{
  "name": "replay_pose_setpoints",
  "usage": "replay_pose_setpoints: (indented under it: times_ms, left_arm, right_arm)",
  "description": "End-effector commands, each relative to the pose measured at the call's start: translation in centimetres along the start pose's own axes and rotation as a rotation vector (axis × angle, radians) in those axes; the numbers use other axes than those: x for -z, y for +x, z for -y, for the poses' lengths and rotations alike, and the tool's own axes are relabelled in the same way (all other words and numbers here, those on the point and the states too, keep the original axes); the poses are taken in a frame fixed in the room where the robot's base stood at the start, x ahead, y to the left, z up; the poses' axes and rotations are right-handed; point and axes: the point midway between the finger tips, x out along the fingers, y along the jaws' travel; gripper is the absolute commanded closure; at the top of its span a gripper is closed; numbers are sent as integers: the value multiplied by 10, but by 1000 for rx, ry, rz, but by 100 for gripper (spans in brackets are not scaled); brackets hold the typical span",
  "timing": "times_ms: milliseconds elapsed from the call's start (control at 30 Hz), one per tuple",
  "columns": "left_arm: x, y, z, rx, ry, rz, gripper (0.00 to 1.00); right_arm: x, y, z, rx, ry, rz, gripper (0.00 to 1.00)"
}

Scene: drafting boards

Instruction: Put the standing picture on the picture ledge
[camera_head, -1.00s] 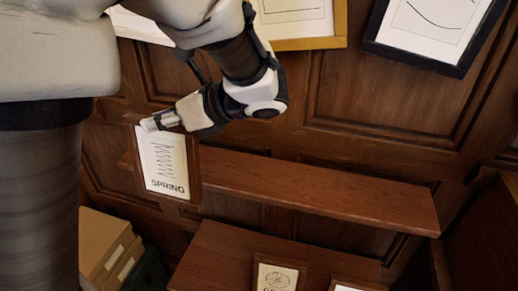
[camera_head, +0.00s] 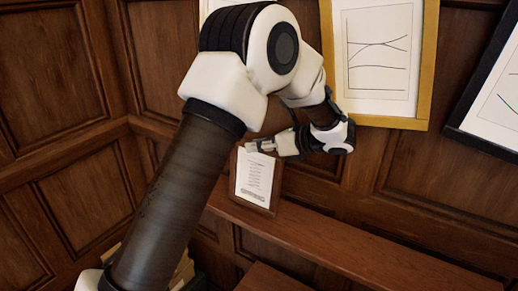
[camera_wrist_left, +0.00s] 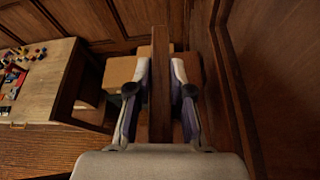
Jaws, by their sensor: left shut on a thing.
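The standing picture (camera_head: 255,178) has a brown wooden frame and a white sheet with fine lines and a line of text at its foot. My left gripper (camera_head: 262,146) is shut on its top edge and holds it upright. In the left wrist view the frame shows edge-on as a brown bar (camera_wrist_left: 160,100) between the two fingers of the left gripper (camera_wrist_left: 160,68). The picture ledge (camera_head: 350,250) is a long brown shelf along the panelled wall. The picture's foot is at its left end; I cannot tell whether they touch. My right gripper is not in view.
A gold-framed picture (camera_head: 423,70) and a black-framed one (camera_head: 485,143) hang above the ledge. A lower wooden surface (camera_head: 268,280) lies below. In the left wrist view, cardboard boxes (camera_wrist_left: 118,72) and a desk (camera_wrist_left: 45,95) with small coloured items stand nearby. The ledge's visible right part is clear.

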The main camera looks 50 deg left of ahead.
Motion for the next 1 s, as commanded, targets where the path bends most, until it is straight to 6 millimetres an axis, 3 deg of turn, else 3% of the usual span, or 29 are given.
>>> replay_pose_setpoints:
  times_ms: [133, 300, 633, 667, 700, 733, 1000]
  left_arm:
    - [0, 3, 7, -1, 2, 1, 100]
    - [23, 12, 11, -1, 5, 3, 100]
    - [33, 16, 13, 0, 0, 1, 100]
    - [34, 17, 13, 0, 0, 1, 76]
    - [33, 16, 13, 0, 0, 1, 62]
    - [33, 16, 13, 0, 0, 1, 55]
    - [33, 16, 13, 0, 0, 0, 55]
  right_arm:
    - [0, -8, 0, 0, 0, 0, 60]
    - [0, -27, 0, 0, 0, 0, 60]
    - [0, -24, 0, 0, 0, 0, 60]
    - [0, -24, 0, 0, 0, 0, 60]
    - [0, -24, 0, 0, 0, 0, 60]
    - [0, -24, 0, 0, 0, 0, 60]
    - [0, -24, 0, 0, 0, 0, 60]
